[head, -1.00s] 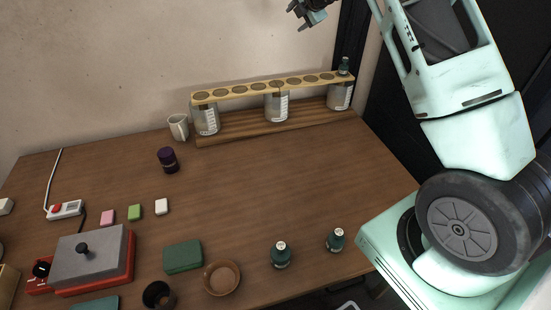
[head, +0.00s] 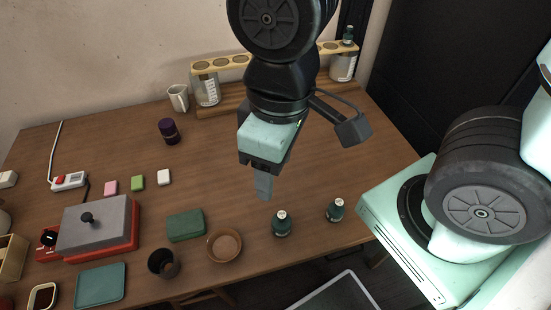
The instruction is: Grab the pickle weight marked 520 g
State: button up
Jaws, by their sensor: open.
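Two dark green, bottle-shaped weights with pale marked tops stand upright near the table's front edge: a left one (head: 282,225) and a right one (head: 335,211). A similar green one (head: 348,37) sits at the right end of the rack at the back. The markings are too small to read, so I cannot tell which is 520 g. My gripper (head: 263,187) points down over the middle of the table, open and empty, above and a little left of the left front weight. Its fingers overlap in this view.
The wooden rack (head: 205,68) with glass jars is partly hidden behind my arm. A brown bowl (head: 224,246), dark cup (head: 163,264) and green box (head: 185,225) lie left of the weights. A red-based grey press (head: 97,228) stands farther left.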

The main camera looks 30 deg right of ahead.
aim_at(335, 211)
jog(key=j+z, duration=0.1)
jog(key=z, duration=0.75)
jog(key=j+z, duration=0.1)
jog(key=z, duration=0.3)
jog(key=k+z, duration=0.1)
jog(key=z, duration=0.3)
jog(key=j+z, duration=0.1)
jog(key=z, duration=0.35)
jog(key=k+j, duration=0.25)
jog(key=k, duration=0.25)
jog(key=k+j+z, duration=0.1)
jog(key=k+j, duration=0.2)
jog(key=k, duration=0.2)
